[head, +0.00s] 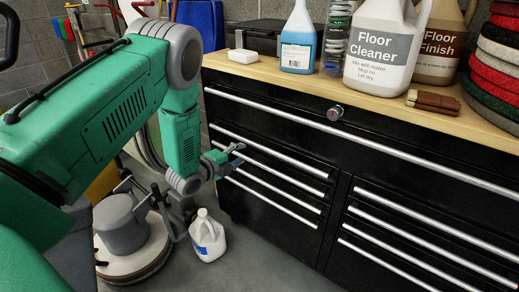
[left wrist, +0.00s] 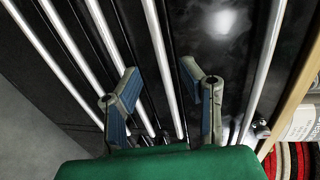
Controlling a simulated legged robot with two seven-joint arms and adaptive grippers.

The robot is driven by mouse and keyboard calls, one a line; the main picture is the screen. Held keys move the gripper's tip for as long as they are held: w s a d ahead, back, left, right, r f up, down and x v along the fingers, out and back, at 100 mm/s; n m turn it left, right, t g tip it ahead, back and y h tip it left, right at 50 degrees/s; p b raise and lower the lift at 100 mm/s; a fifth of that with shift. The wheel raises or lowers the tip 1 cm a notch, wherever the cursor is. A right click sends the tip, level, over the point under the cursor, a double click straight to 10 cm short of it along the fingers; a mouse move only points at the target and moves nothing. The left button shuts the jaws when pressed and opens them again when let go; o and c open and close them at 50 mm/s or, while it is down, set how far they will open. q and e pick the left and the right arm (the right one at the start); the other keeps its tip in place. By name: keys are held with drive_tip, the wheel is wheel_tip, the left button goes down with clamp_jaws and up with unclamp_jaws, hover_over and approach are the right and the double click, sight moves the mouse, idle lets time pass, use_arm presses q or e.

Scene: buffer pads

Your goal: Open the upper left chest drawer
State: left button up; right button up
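The black chest (head: 238,112) has a wide top drawer. Below it on the left is a stack of narrower drawers, each with a long silver bar handle. The upper left drawer's handle (head: 290,162) is the highest bar in that stack and looks closed. My left gripper (head: 238,154) is at the left part of this stack, close to its upper handles. In the left wrist view, the left gripper (left wrist: 160,72) has its fingers apart, with a silver bar (left wrist: 158,55) running between them. Contact with the bar cannot be told. My right gripper is out of view.
A floor machine (head: 125,235) and a white jug (head: 207,237) stand on the floor below my left arm. Bottles, including a floor cleaner jug (head: 382,50), and stacked round pads (head: 495,55) stand on the wooden top.

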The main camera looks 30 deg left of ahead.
sight(255, 146)
use_arm(q)
drive_tip(key=x, duration=0.3)
drive_tip(key=b+x, duration=0.1)
drive_tip(key=x, duration=0.2)
drive_tip(key=b+x, duration=0.1)
drive_tip(key=x, duration=0.2)
drive_tip(key=shift+w+a+f, duration=0.25)
drive_tip(key=shift+a+f, duration=0.05)
drive_tip(key=shift+f, duration=0.1)
drive_tip(key=shift+w+d+r, duration=0.1)
drive_tip(key=shift+w+d, duration=0.15)
drive_tip(key=shift+w, duration=0.2)
drive_tip(key=shift+a, duration=0.4)
clamp_jaws()
drive_tip(key=shift+d+f, duration=0.15)
drive_tip(key=shift+f, duration=0.05)
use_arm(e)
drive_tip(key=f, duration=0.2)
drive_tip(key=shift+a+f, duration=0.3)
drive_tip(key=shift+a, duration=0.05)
